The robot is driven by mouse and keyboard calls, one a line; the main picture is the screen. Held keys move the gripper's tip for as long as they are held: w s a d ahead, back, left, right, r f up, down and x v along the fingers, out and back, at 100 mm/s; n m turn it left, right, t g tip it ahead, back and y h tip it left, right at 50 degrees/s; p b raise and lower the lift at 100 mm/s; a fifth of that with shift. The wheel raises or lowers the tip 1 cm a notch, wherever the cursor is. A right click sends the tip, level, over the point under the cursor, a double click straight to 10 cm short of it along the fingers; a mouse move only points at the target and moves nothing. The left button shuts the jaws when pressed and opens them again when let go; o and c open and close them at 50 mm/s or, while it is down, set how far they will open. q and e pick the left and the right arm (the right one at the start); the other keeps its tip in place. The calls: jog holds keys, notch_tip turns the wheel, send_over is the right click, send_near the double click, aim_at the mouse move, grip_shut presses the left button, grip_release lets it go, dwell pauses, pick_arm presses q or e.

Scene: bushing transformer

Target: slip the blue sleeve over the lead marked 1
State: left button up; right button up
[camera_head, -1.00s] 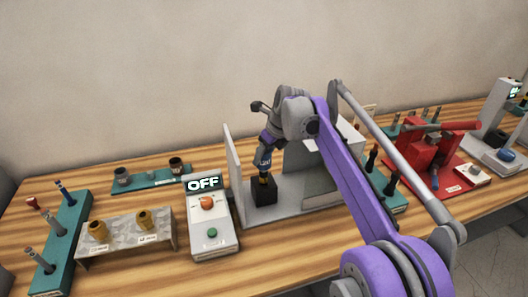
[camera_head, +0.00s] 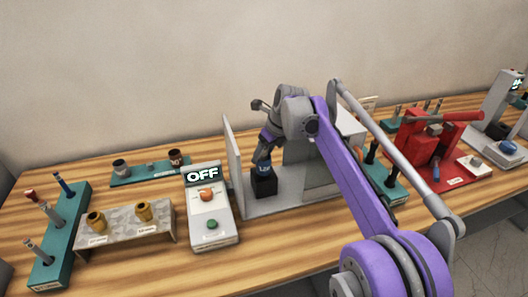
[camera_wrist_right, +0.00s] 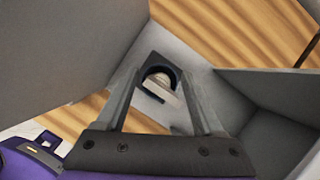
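The blue sleeve (camera_head: 264,169) stands upright on the black block (camera_head: 264,187) in the grey bay. My right gripper (camera_head: 264,158) is above it with its fingers at the sleeve's sides, and appears shut on it. In the right wrist view, the gripper (camera_wrist_right: 160,88) has a finger on each side of the sleeve's dark blue rim (camera_wrist_right: 146,78). A pale metal piece (camera_wrist_right: 163,90) shows inside the rim. The lead under the sleeve is hidden in the head view, and I cannot read a number on it. My left gripper is out of view.
A grey upright panel (camera_head: 233,165) stands close left of the gripper. A switch box (camera_head: 211,215) reading OFF is left of it. A grey stand (camera_head: 125,222) with two brass pieces and teal racks (camera_head: 62,235) stand further left. A red press (camera_head: 430,150) is at right.

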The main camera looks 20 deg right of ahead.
jog(key=shift+o, duration=1.2)
jog(key=shift+r, duration=0.1)
jog(key=v, duration=1)
jog(key=shift+s+r+p, duration=0.15)
jog(key=shift+r+p, duration=0.15)
jog(key=shift+p, duration=0.1)
jog(key=shift+d, duration=0.1)
jog(key=s+a+f+n+h, duration=0.1)
jog(key=s+f+n, duration=1.1)
jog(key=s+n, duration=0.2)
jog(key=s+f+n+t+h, duration=0.1)
jog(key=s+f+n, duration=1)
jog(key=s+n, duration=0.4)
jog(key=s, duration=0.2)
jog(key=shift+s+a+f+n, duration=0.25)
jog(key=shift+a+f+n, duration=0.05)
jog(key=shift+a+f, duration=0.1)
